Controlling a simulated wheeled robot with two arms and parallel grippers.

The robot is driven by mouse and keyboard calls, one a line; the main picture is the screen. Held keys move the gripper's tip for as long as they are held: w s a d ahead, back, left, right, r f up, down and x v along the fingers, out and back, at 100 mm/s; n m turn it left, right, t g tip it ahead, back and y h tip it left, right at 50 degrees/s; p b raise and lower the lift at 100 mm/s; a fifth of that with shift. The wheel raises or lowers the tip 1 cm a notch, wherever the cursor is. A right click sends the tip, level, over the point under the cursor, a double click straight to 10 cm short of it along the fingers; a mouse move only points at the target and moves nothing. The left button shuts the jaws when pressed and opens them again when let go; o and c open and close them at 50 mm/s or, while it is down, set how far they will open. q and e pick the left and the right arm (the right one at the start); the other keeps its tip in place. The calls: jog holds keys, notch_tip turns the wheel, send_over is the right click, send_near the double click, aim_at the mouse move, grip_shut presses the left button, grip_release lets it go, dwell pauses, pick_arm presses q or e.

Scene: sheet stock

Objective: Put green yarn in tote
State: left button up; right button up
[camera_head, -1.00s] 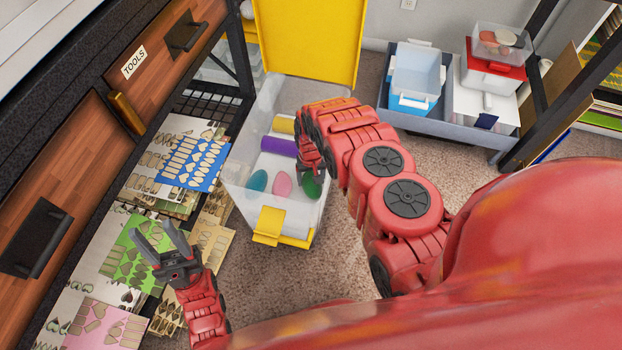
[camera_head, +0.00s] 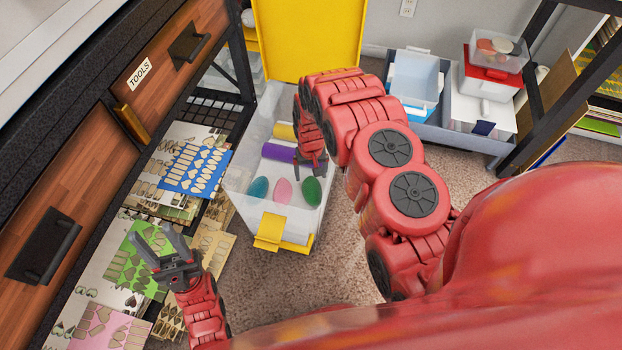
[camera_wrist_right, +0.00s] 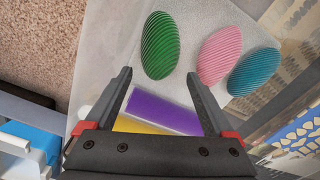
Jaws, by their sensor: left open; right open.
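The green yarn (camera_head: 311,191), an egg-shaped ball, lies inside the clear tote (camera_head: 237,187) at its near right, beside a pink yarn (camera_head: 283,192) and a teal yarn (camera_head: 258,188). It shows whole in the right wrist view (camera_wrist_right: 160,45), beyond the fingertips and apart from them. My right gripper (camera_head: 312,168) is over the tote, open and empty; its fingers (camera_wrist_right: 160,85) have a gap between them. My left gripper (camera_head: 166,246) is open and empty, above the patterned sheets left of the tote.
A purple roll (camera_head: 277,152) and a yellow roll (camera_head: 284,131) lie further back in the tote. Its yellow lid (camera_head: 310,40) stands open behind. Wooden drawers (camera_head: 60,190) run along the left. A grey bin (camera_head: 455,138) with boxes is at the back right. Carpet is clear in front.

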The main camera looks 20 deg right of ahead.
aim_at(311, 182)
notch_tip(311, 182, up, 4)
jog(key=p, duration=0.2)
jog(key=shift+r+p, duration=0.15)
jog(key=shift+p, duration=0.15)
